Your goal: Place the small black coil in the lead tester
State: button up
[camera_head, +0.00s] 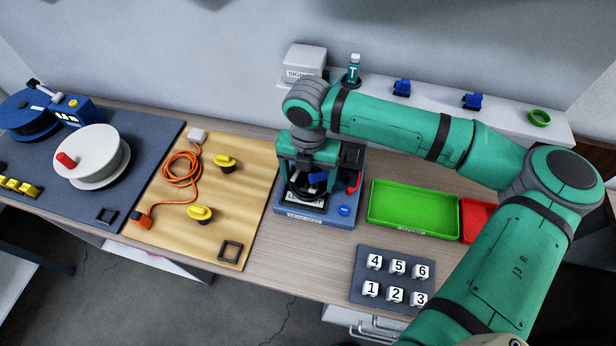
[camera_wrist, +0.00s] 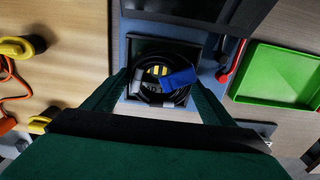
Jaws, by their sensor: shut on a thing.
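The small black coil (camera_wrist: 152,98) has a blue tag (camera_wrist: 181,78) and shows in the wrist view inside the outline of a dark square frame on the lead tester. My gripper (camera_wrist: 160,88) is shut on the coil. The lead tester (camera_head: 290,211) is a blue box with a dark upper part, a red lever (camera_head: 354,182) and a blue button (camera_head: 344,211). In the head view my gripper (camera_head: 308,188) is low over the tester, with the blue tag between its parts. I cannot tell whether the coil touches the tester's floor. Yellow shows through the coil's middle.
A green tray (camera_head: 410,212) and a red tray (camera_head: 473,222) stand right of the tester. A numbered block pad (camera_head: 365,280) lies in front. A wooden board (camera_head: 178,240) with an orange cord (camera_head: 170,207) and yellow pieces (camera_head: 199,213) lies left. A shelf (camera_head: 430,98) runs behind.

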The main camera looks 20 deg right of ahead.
jog(key=shift+f, duration=0.15)
jog(key=o, duration=1.2)
notch_tip(320, 180, up, 12)
jog(key=shift+r, duration=0.1)
jog(key=shift+s, duration=0.1)
